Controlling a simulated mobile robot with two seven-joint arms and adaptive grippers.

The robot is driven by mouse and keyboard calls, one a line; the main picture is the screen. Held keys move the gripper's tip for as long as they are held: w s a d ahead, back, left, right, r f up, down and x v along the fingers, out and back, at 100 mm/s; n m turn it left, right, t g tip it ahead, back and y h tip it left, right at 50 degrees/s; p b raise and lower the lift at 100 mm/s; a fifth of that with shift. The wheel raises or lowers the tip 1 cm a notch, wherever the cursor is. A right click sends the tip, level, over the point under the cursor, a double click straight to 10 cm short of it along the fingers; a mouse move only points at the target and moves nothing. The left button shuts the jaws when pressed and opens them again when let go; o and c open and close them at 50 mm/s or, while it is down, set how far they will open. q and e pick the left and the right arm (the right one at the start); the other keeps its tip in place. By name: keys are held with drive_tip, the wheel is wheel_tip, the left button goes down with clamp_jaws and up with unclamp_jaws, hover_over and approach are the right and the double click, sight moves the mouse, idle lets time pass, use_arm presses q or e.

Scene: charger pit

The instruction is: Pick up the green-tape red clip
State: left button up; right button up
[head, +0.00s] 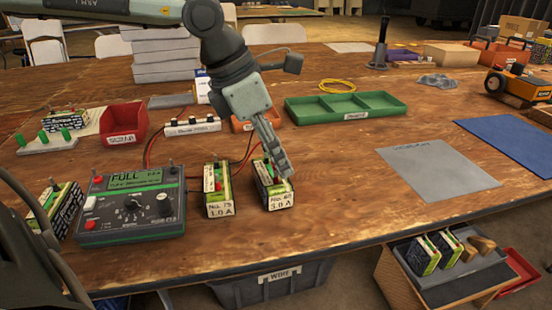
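Two batteries with green and yellow labels stand side by side near the table's front: the left one, No. 15, 1.0 A (219,208), and the right one, marked 3.0 A (280,200). Small red parts show on top of both, and red and black wires run behind them. I cannot make out which red clip carries green tape. My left gripper (284,168) points down over the 3.0 A battery and hides part of its top. Its fingers look close together; whether they hold a clip is hidden.
A charger (134,207) with a green display reading FULL stands left of the batteries. A red bin (123,124), a white strip (192,127) and a green tray (346,108) lie behind. A grey mat (437,170) lies right; the table between is clear.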

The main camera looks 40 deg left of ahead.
use_arm(q)
clamp_jaws()
drive_tip(key=shift+r, duration=0.2)
drive_tip(key=shift+r, duration=0.25)
wheel_tip(320, 180, up, 3)
drive_tip(key=shift+r, duration=0.2)
drive_tip(key=s+a+r+b, duration=0.3)
drive_tip(key=s+a+r, duration=0.3)
drive_tip(key=a, duration=0.3)
drive_tip(key=shift+s+a+r, duration=0.25)
drive_tip(key=shift+s+r, duration=0.15)
use_arm(e)
drive_tip(key=w+a+r+n+t+y, duration=0.1)
drive_tip(key=w+a+r+t+y, duration=0.1)
drive_tip(key=w+a+r+t, duration=0.4)
drive_tip(key=w+a, duration=0.2)
drive_tip(key=w, duration=0.2)
drive_tip(key=shift+a+y, duration=0.3)
drive_tip(key=shift+y, duration=0.1)
